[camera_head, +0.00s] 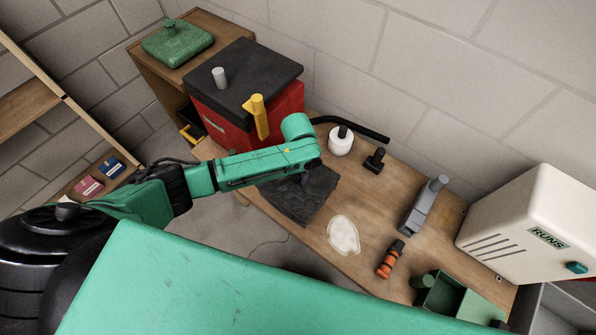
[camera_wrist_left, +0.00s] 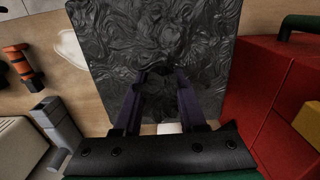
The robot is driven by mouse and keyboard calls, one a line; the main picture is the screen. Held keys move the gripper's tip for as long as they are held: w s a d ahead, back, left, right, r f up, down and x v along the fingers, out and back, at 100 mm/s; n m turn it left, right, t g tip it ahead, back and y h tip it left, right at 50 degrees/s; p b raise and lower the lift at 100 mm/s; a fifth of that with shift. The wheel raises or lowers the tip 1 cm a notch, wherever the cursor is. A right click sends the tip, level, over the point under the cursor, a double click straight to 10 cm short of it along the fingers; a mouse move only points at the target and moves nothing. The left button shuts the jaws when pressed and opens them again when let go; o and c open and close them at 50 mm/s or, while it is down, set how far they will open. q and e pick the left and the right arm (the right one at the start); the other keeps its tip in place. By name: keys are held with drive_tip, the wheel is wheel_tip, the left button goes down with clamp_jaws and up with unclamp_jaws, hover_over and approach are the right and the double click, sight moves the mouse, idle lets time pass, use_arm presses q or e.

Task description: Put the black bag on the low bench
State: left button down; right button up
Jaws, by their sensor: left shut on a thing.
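The black bag (camera_head: 303,197) is a dark, crumpled, roughly square thing below the end of my left arm in the head view. It fills the upper middle of the left wrist view (camera_wrist_left: 150,35). My left gripper (camera_wrist_left: 158,80) is shut on the bag at its near part; in the head view the wrist mostly hides the fingers. The wooden bench (camera_head: 385,185) lies under and beside the bag. The bag overlaps the bench's front left edge; I cannot tell whether it touches the top. My right gripper is not in view.
A red box with a black lid (camera_head: 245,80) stands left of the bag. The bench carries a white jar (camera_head: 340,143), a grey tool (camera_head: 424,205), an orange-and-black tool (camera_head: 390,260), a pale patch (camera_head: 343,235) and a green bin (camera_head: 450,295). A cream heater (camera_head: 530,225) stands right.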

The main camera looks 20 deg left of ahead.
sight(297, 185)
use_arm(q)
wheel_tip(297, 185, down, 5)
drive_tip(key=b, duration=0.3)
drive_tip(key=shift+w+r, duration=0.1)
drive_tip(key=shift+r, duration=0.1)
drive_tip(key=shift+f+b, duration=0.6)
drive_tip(key=shift+f, duration=0.1)
drive_tip(key=shift+f+b, duration=0.3)
drive_tip(key=shift+f, duration=0.1)
drive_tip(key=shift+c, duration=2)
unclamp_jaws()
drive_tip(key=shift+f, duration=0.1)
